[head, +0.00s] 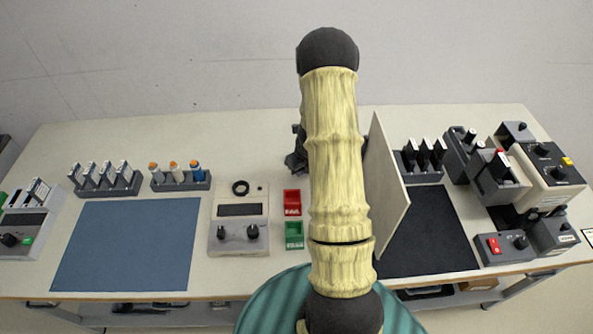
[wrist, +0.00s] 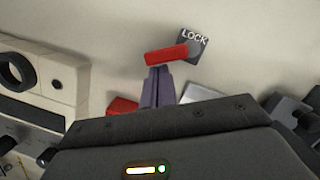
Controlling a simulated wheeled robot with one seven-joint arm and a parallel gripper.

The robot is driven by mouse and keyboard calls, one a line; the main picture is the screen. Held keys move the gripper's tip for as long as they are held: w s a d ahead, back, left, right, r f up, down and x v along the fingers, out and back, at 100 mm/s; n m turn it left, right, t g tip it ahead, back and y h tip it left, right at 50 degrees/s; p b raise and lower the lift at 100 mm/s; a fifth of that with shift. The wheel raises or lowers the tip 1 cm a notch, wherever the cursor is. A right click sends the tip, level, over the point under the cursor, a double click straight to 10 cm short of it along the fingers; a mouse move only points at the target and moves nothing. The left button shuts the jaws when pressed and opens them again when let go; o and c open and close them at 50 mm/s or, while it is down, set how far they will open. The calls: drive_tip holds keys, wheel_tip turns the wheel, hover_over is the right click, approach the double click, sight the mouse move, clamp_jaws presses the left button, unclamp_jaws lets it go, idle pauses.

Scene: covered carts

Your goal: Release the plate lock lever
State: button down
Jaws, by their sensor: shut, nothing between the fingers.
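The lock lever (wrist: 167,55) is a red bar in the wrist view, lying nearly level with its right end tilted slightly up. Its right end meets a dark grey mount (wrist: 197,47) marked "LOCK". My gripper (wrist: 157,73) is shut and empty, with its dark fingertips just below the lever's left half in the picture. Whether the tips touch the lever I cannot tell. In the head view my arm hides the lever and most of the gripper; a dark part of the gripper (head: 297,155) shows left of the arm.
A pale upright panel (head: 385,185) stands right of my arm. A blue mat (head: 128,243) lies bare at left. Several devices crowd the right end.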

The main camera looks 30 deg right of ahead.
drive_tip(key=shift+d, duration=0.1)
drive_tip(key=shift+w+d+p, duration=0.1)
drive_tip(key=shift+d+p, duration=0.3)
drive_tip(key=shift+d, duration=0.3)
drive_tip(key=shift+r, duration=0.15)
drive_tip(key=p+v, duration=0.7)
drive_tip(key=v, duration=0.2)
drive_tip(key=shift+r+p, duration=0.3)
drive_tip(key=shift+r, duration=0.1)
drive_tip(key=shift+a, duration=0.15)
